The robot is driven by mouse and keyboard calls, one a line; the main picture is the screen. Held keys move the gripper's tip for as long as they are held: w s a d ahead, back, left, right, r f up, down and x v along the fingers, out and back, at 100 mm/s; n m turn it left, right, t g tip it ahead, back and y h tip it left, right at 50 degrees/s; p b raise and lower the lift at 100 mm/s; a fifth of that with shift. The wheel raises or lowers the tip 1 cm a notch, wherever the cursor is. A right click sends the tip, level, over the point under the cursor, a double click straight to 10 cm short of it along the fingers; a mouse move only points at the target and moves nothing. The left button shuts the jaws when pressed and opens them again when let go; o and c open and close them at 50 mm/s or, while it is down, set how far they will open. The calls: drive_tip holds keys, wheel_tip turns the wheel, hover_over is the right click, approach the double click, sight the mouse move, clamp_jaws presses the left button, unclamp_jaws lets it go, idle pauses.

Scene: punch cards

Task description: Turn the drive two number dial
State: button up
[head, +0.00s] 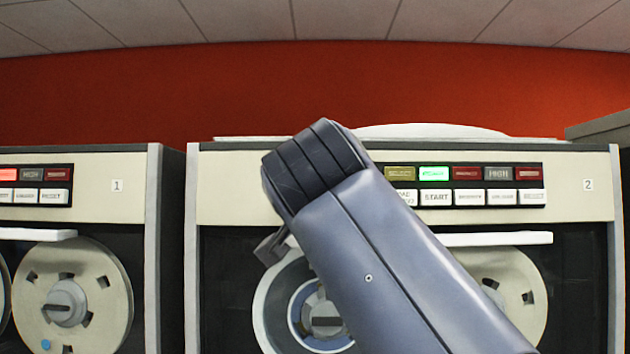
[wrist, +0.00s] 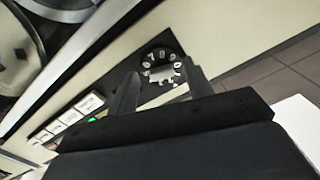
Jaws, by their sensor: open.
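The number dial (wrist: 162,72) shows in the wrist view as a dark round dial with pale numerals and a light centre. It sits on the cream panel beside the button strip. My gripper (wrist: 160,75) is open, with one dark finger on each side of the dial in the picture. I cannot tell whether the fingers touch it. In the head view, drive two (head: 570,185) is the cream cabinet labelled 2. My arm crosses its front, and no dial shows there.
Drive two's lit buttons (head: 433,174) and tape reels (head: 500,290) lie right of and behind my arm. Drive one (head: 100,185) stands at the left, with a gap between the cabinets.

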drive_tip(key=shift+w, duration=0.3)
drive_tip(key=shift+c, duration=0.2)
drive_tip(key=c, duration=0.9)
